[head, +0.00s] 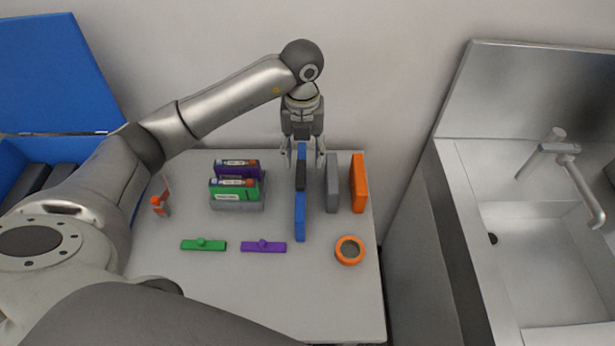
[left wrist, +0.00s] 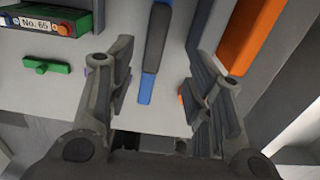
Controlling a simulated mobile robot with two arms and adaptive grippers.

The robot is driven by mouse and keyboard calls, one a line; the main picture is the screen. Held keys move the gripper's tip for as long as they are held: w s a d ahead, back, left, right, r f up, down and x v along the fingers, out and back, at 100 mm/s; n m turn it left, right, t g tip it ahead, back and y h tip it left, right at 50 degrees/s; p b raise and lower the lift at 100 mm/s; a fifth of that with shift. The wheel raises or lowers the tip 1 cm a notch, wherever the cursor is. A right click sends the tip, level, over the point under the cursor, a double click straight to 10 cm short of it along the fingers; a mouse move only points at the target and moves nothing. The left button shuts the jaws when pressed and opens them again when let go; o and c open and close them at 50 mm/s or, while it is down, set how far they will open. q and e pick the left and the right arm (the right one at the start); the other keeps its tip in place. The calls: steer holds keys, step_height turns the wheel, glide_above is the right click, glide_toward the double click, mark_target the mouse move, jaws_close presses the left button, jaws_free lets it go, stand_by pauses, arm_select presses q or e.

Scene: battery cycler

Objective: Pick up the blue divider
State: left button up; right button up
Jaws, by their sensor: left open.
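The blue divider (head: 300,225) is a long, thin upright piece on the table, with a dark strip along its top. In the left wrist view the blue divider (left wrist: 147,88) lies between the two fingers, with the dark strip (left wrist: 157,35) beyond. My left gripper (head: 303,163) is open and points down over the far end of the divider, one finger on each side. In the left wrist view the gripper (left wrist: 160,65) shows a wide gap and holds nothing. Whether the fingers reach down beside the divider is hard to tell. My right gripper is not in view.
A grey block (head: 332,185) and an orange block (head: 359,185) stand close to the right. Battery packs sit in a grey holder (head: 238,205) to the left. A green clip (head: 203,245), a purple clip (head: 263,247) and an orange roll (head: 349,251) lie nearer.

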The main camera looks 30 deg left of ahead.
mark_target(301, 172)
arm_select(q)
steer(key=f, duration=0.2)
steer(key=shift+s+f, duration=0.3)
steer(key=shift+s, duration=0.05)
steer(key=shift+a+f+p, duration=0.1)
steer(key=shift+f+p, duration=0.25)
steer(key=shift+f, duration=0.05)
steer(key=shift+w+f, duration=0.1)
steer(key=shift+f, duration=0.15)
steer(key=f, duration=0.1)
steer(key=f+p, duration=0.1)
steer(key=f, duration=0.1)
steer(key=f+p, duration=0.1)
steer(key=shift+w+a+f, duration=0.2)
steer(key=shift+a, duration=0.1)
steer(key=shift+f, duration=0.4)
steer(key=shift+c, duration=0.3)
steer(key=c, duration=1)
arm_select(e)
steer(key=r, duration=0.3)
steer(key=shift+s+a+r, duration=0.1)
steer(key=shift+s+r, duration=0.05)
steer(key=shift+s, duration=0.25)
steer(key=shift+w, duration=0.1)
